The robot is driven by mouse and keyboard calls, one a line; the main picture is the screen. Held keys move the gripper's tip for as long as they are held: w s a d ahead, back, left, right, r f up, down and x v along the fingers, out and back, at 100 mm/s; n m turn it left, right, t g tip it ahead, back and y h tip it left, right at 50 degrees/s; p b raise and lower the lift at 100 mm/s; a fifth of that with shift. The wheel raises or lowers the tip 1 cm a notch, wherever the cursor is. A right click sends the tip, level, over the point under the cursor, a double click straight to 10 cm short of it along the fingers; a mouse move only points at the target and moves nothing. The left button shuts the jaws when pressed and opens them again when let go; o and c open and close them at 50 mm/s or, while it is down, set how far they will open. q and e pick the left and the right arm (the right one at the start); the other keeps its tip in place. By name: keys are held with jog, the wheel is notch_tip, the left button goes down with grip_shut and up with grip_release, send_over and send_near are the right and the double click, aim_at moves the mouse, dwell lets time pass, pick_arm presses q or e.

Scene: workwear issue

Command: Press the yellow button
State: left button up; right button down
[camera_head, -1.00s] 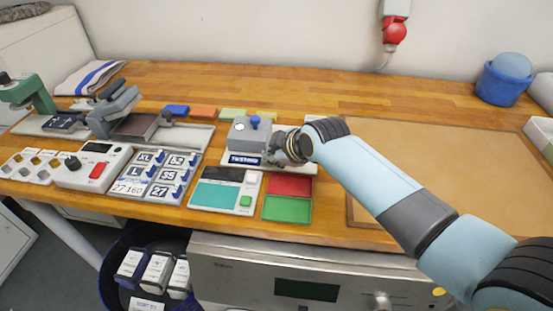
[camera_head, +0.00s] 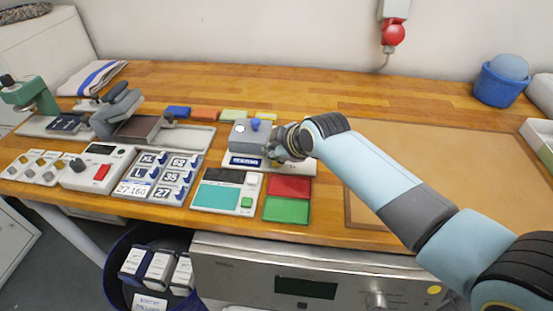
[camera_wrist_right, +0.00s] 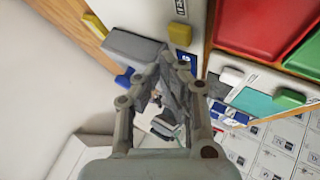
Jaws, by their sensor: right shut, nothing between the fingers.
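A round yellow button (camera_head: 434,290) is on the right end of the grey appliance's front panel (camera_head: 345,270), below the bench edge in the head view. My right gripper (camera_head: 276,154) is well above and left of it, at the right side of a grey device with a blue knob (camera_head: 248,138). The gripper is shut and empty; whether it touches the device I cannot tell. In the right wrist view its fingers (camera_wrist_right: 178,62) come together near a grey block (camera_wrist_right: 134,46). The round yellow button does not clearly show there. My left gripper is out of view.
Red (camera_head: 289,186) and green (camera_head: 287,210) trays lie near the bench's front edge. A teal-screened device (camera_head: 218,196) and a label board (camera_head: 160,177) stand to their left. Blue, orange, green and yellow pads (camera_head: 266,116) lie behind. A brown mat (camera_head: 450,170) lies right, beneath my arm.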

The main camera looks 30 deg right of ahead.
aim_at(274, 163)
notch_tip(274, 163, up, 2)
jog(key=shift+r+p, duration=0.1)
jog(key=shift+p, duration=0.75)
jog(key=shift+r+p, duration=0.7)
jog(key=shift+r, duration=0.55)
jog(key=shift+f, duration=0.1)
